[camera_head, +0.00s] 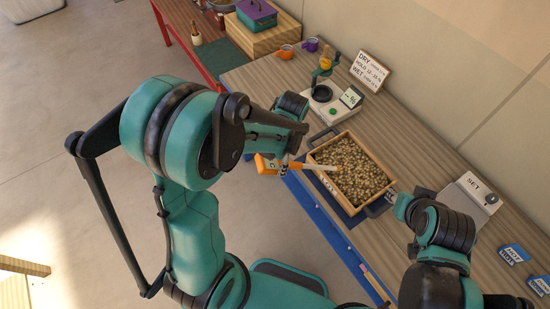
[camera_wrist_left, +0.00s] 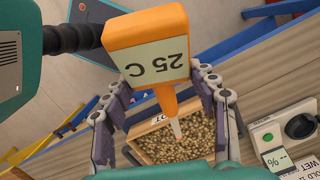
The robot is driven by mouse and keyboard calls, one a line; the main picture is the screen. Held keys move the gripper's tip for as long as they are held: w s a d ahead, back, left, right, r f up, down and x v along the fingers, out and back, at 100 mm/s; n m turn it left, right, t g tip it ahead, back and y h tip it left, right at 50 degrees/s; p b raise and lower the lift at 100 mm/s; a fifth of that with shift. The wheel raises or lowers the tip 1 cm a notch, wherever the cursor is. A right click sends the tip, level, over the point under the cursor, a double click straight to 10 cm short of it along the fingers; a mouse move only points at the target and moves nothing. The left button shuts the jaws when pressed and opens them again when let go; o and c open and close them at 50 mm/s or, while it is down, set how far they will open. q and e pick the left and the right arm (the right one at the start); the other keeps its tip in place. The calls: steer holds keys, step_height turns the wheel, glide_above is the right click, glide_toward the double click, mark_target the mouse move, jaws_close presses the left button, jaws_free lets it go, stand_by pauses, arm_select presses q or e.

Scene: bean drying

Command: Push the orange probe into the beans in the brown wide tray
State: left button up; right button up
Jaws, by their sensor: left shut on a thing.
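The orange probe (camera_head: 268,165) is in my left gripper (camera_head: 285,167), and its pale rod reaches right over the brown wide tray (camera_head: 328,186). The left wrist view shows the probe (camera_wrist_left: 147,42) with a "25 C" display, between the fingers of my left gripper (camera_wrist_left: 165,100). Its rod tip points at the beans (camera_wrist_left: 190,140); I cannot tell whether it touches them. The beans (camera_head: 352,168) fill the tray, which stands on the bench. My right gripper (camera_head: 394,204) is at the tray's lower right handle; its fingers are too hidden to read.
A scale-like meter (camera_head: 330,104) with a green button stands behind the tray, beside a DRY/HOLD/WET sign (camera_head: 370,71). A grey SET box (camera_head: 470,198) is to the right. Two small cups, orange (camera_head: 287,51) and purple (camera_head: 311,44), stand farther back.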

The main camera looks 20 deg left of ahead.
mark_target(297, 163)
arm_select(q)
steer(key=shift+w+d+f, duration=0.55)
steer(key=shift+w, duration=0.15)
steer(key=shift+w+d+f+b, duration=0.3)
steer(key=shift+d+f+b, duration=0.2)
steer(key=shift+d, duration=0.2)
steer(key=shift+w+d+f, duration=0.35)
steer(key=shift+w+d, duration=0.1)
steer(key=shift+d, duration=0.05)
steer(key=shift+w+d+f+b, duration=0.7)
steer(key=shift+d+b, duration=0.25)
steer(key=shift+b, duration=0.15)
steer(key=shift+w+d+f+b, duration=0.5)
steer(key=shift+d+f+b, duration=0.05)
steer(key=shift+d, duration=0.2)
steer(key=shift+w+d+f+b, duration=0.5)
steer(key=shift+d, duration=0.2)
steer(key=shift+s+a+r+p, duration=0.6)
steer(key=shift+s+a+r, duration=0.35)
steer(key=shift+a, duration=0.35)
steer(key=shift+s+a+r+p, duration=0.55)
steer(key=shift+s+a+r, duration=0.4)
steer(key=shift+a, duration=0.3)
steer(key=shift+s+a+r+p, duration=0.6)
steer(key=shift+s+a+r, duration=0.35)
steer(key=shift+a, duration=0.35)
steer(key=shift+w+r, duration=0.1)
steer(key=shift+r, duration=0.05)
